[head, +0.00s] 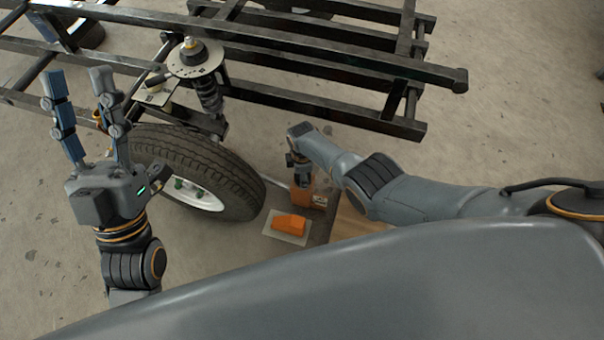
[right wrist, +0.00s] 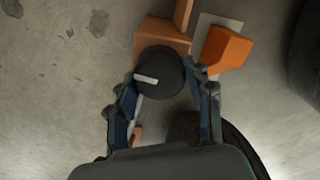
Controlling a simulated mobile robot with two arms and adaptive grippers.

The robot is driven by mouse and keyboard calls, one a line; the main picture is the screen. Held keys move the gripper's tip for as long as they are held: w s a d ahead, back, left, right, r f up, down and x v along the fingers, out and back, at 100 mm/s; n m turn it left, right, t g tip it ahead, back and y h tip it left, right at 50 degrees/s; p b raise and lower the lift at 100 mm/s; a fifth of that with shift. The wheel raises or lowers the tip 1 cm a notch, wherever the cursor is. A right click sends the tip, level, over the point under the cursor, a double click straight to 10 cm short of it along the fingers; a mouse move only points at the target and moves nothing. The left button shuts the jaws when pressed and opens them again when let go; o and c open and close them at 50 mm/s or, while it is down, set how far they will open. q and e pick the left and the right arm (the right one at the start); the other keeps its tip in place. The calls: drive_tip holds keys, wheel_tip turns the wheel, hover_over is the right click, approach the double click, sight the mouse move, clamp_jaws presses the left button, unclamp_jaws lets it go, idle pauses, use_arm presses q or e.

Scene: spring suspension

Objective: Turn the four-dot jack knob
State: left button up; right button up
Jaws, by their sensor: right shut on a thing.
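A dark round knob (right wrist: 158,80) with a pale bar mark on its top sits against an orange-brown block (right wrist: 163,40) in the right wrist view. My right gripper (right wrist: 165,88) points down and is shut on the knob, one finger on each side. In the head view my right gripper (head: 300,176) is over the orange-brown block (head: 318,201), and the knob is mostly hidden there. I cannot make out any dots on the knob. My left gripper (head: 77,78) is raised at the left, open and empty, with its fingers pointing up.
An orange wedge-like block (head: 289,224) lies on a pale plate (head: 271,236) beside the knob's block. A tyred wheel (head: 240,185), a coil spring (head: 209,95) and a dark metal frame (head: 330,105) stand behind. Concrete floor is clear at the lower left.

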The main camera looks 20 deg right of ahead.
drive_tip(key=shift+n, duration=0.6)
drive_tip(key=o, duration=1.2)
drive_tip(key=shift+f, duration=0.1)
drive_tip(key=shift+r, duration=0.2)
drive_tip(key=shift+r, duration=5.85)
